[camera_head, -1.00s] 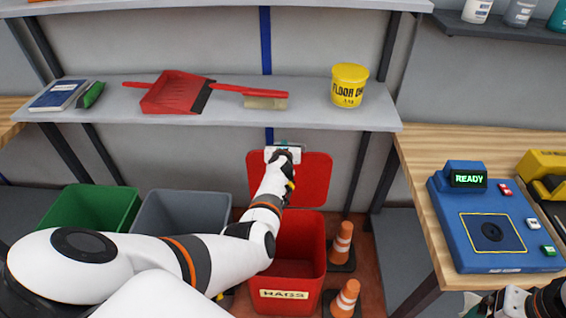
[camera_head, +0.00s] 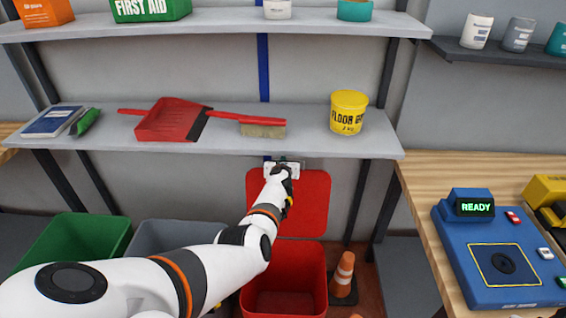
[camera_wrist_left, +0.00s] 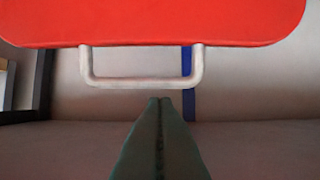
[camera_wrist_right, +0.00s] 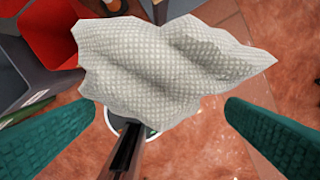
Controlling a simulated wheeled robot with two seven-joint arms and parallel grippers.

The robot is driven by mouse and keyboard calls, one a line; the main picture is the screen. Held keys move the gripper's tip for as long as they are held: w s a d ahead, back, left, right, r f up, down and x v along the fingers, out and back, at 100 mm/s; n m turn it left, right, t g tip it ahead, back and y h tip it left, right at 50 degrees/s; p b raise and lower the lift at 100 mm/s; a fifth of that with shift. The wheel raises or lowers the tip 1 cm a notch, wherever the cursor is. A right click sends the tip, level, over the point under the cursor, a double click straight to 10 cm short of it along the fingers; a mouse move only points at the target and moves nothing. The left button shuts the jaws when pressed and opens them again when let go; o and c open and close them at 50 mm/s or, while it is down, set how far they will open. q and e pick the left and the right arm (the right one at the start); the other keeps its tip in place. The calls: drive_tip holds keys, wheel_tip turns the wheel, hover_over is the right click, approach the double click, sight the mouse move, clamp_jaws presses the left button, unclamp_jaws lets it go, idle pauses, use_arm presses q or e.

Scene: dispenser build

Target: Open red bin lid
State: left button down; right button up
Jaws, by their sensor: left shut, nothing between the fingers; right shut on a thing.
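The red bin (camera_head: 290,258) stands on the floor under the shelf, its mouth uncovered. Its red lid (camera_head: 308,212) stands upright behind the mouth, swung open. My left gripper (camera_head: 282,172) is at the lid's upper edge, partly hidden by its own wrist. In the left wrist view, its closed fingers (camera_wrist_left: 160,100) are empty and just short of the pale lid handle (camera_wrist_left: 140,83), with a small visible gap. In the right wrist view, my right gripper (camera_wrist_right: 160,105) holds a crumpled white textured cloth (camera_wrist_right: 160,60) between its wide-set fingers.
A green bin (camera_head: 75,240) and a grey bin (camera_head: 175,235) stand left of the red bin. An orange cone (camera_head: 344,268) stands to its right. The shelf (camera_head: 300,142) with a dustpan, brush and yellow tub hangs just above the lid. A workbench (camera_head: 430,200) is at right.

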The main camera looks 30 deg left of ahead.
drive_tip(key=shift+r, duration=0.1)
drive_tip(key=shift+r+p, duration=0.25)
drive_tip(key=shift+p, duration=0.05)
use_arm(q)
drive_tip(key=p+v, duration=1)
drive_tip(key=v, duration=0.2)
drive_tip(key=shift+p, duration=0.4)
use_arm(e)
wheel_tip(320, 180, up, 11)
